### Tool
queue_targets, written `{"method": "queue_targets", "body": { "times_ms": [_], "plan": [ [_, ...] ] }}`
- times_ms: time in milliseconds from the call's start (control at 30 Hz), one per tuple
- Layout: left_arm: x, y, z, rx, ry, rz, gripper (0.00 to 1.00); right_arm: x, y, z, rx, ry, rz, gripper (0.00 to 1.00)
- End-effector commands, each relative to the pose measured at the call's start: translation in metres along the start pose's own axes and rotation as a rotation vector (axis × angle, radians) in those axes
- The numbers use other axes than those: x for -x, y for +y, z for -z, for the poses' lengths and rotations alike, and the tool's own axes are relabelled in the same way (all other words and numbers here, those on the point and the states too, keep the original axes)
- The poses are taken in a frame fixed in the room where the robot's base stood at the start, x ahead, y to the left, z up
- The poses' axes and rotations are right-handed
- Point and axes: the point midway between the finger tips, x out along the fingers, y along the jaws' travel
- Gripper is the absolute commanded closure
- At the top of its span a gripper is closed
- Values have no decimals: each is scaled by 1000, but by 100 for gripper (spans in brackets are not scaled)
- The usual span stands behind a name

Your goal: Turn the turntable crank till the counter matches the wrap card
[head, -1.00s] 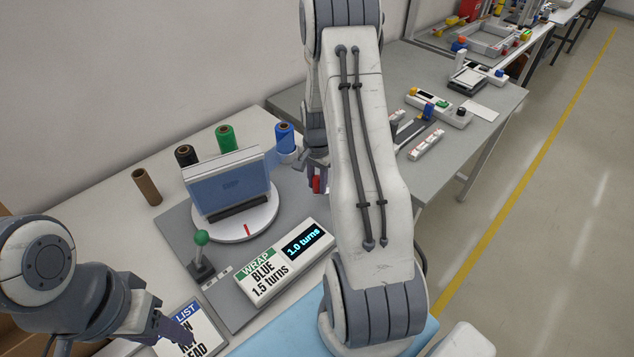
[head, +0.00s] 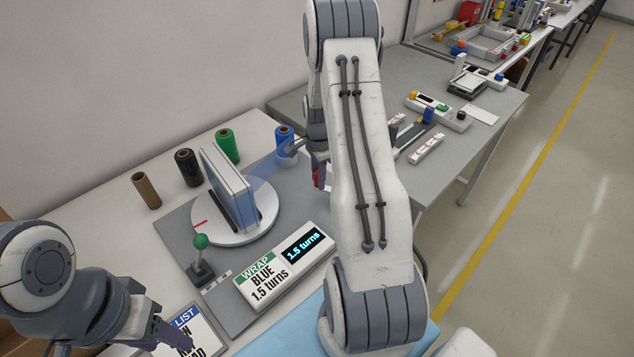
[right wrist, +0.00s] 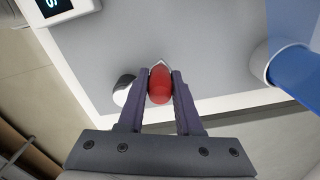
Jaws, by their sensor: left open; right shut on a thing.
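The round white turntable (head: 262,226) carries an upright lightbox frame (head: 226,187), now seen nearly edge-on, with the red rim mark at the left. Blue film (head: 264,172) stretches from the frame toward the blue roll (head: 286,143). The counter (head: 304,246) reads 1.5 turns; the wrap card (head: 265,281) beside it reads BLUE 1.5 turns. My right gripper (right wrist: 160,84) is shut on the red crank knob (right wrist: 159,88); in the head view the knob (head: 320,177) is partly hidden by my arm. My left gripper (head: 178,336) is open and empty at the lower left.
A green-knobbed lever (head: 200,243) stands in front of the turntable. Brown (head: 146,190), black (head: 188,167) and green (head: 227,145) rolls stand behind it. A list card (head: 196,332) lies near my left gripper. Another bench (head: 470,140) stands at the right.

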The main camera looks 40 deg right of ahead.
Motion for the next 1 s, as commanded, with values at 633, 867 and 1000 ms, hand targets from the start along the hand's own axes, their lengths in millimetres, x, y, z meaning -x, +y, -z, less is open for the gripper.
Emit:
{"method": "queue_targets", "body": {
  "times_ms": [633, 867, 1000],
  "plan": [
    [-5, 0, 0, 0, 0, 0, 50, 1, -19, 28, -433, 2, 5, 100],
    [-5, 0, 0, 0, 0, 0, 50, 2, -20, 32, -475, 2, 5, 100],
    [-5, 0, 0, 0, 0, 0, 50, 2, -20, 32, -481, 2, 5, 100]
  ]
}}
